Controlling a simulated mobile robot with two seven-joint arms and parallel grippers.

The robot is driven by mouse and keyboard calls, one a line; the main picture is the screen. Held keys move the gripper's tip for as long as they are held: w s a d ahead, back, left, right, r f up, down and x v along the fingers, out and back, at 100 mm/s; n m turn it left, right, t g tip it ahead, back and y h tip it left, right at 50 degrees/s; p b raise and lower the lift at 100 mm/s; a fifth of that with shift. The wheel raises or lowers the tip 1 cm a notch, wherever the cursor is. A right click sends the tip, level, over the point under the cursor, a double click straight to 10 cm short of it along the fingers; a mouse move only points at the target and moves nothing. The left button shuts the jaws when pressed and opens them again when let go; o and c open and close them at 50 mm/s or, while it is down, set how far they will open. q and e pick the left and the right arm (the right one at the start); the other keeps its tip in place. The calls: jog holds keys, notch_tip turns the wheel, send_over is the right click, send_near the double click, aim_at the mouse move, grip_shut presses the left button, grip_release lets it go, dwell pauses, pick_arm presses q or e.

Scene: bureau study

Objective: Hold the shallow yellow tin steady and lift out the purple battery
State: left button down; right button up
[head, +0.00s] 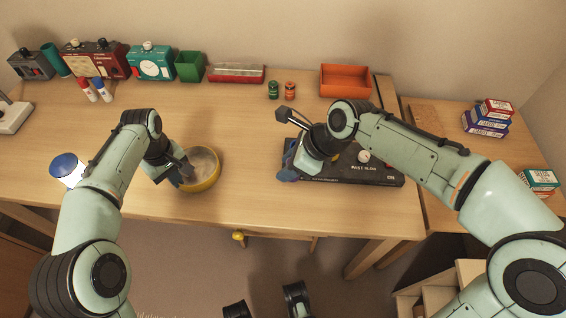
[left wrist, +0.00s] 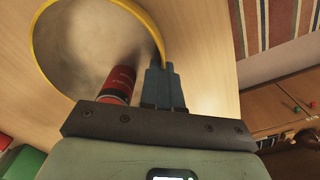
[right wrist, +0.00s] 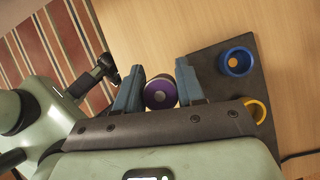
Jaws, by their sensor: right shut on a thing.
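The shallow yellow tin (head: 217,172) stands on the desk left of centre. My left gripper (head: 182,178) is at its near left edge. In the left wrist view its fingers (left wrist: 161,82) are close together on the tin's yellow rim (left wrist: 36,62). A red cylinder with a dark end (left wrist: 118,84) shows beside these fingers, seemingly inside the tin; the head view does not show it. My right gripper (head: 289,173) is at the left end of a black device. In the right wrist view its fingers (right wrist: 158,88) are shut on the purple battery (right wrist: 152,88), seen end-on.
The black device (head: 360,175) has a blue ring (right wrist: 237,62) and a yellow ring (right wrist: 258,110) on it. A blue-lidded jar (head: 66,168) stands at left. Green (head: 273,90) and orange (head: 291,91) cylinders stand behind. Desk between tin and device is clear.

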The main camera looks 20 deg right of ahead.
pick_arm(q)
jog(key=c, duration=1.3)
grip_release()
notch_tip(320, 180, up, 12)
jog(key=shift+r, duration=0.1)
